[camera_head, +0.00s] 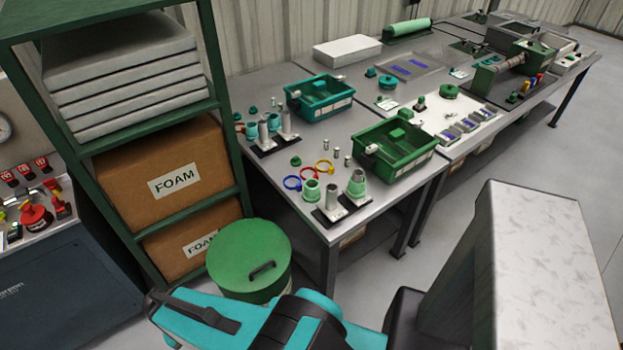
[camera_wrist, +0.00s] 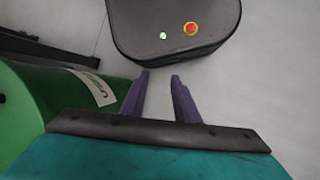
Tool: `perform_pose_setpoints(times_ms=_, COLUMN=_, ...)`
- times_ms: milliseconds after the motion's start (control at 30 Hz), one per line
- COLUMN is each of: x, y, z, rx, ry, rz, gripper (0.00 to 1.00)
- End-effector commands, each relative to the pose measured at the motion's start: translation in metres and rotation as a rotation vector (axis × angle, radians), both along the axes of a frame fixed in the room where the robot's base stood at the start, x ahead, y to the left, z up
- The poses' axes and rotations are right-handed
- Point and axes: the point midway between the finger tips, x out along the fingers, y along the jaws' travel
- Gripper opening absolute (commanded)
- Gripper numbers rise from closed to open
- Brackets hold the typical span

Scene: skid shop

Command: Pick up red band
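The red band (camera_head: 310,173) is a small ring lying on the grey workbench (camera_head: 268,175). It lies between a blue band (camera_head: 292,183) and a yellow band (camera_head: 325,166), behind a pale green cup-shaped part (camera_head: 311,191). My gripper (camera_wrist: 160,80) shows in the wrist view with two purple fingers apart and nothing between them. It points down over the floor beside a green drum, away from the bench. My teal arm shows at the bottom of the head view; the fingers cannot be made out there. No band shows in the wrist view.
A green lidded drum (camera_head: 249,257) stands before the bench, beside a green shelf rack (camera_head: 221,100) with foam boxes. A second pale green part (camera_head: 356,187) stands near the bench's front edge. Green (camera_head: 394,150) and teal (camera_head: 320,98) bins stand behind and right of the bands.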

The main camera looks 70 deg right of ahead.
Motion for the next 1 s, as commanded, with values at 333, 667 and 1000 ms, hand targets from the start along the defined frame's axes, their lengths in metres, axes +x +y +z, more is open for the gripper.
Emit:
perform_pose_setpoints(times_ms=333, x=0.067, y=-0.089, z=0.044, rx=-0.228, ry=-0.076, rz=-0.403, gripper=0.28)
perform_pose_setpoints(times_ms=667, x=0.097, y=-0.174, z=0.091, rx=-0.38, ry=-0.143, rz=-0.712, gripper=0.28)
perform_pose_setpoints(times_ms=1000, x=0.099, y=-0.281, z=0.146, rx=-0.465, ry=-0.231, rz=-0.957, gripper=0.28)
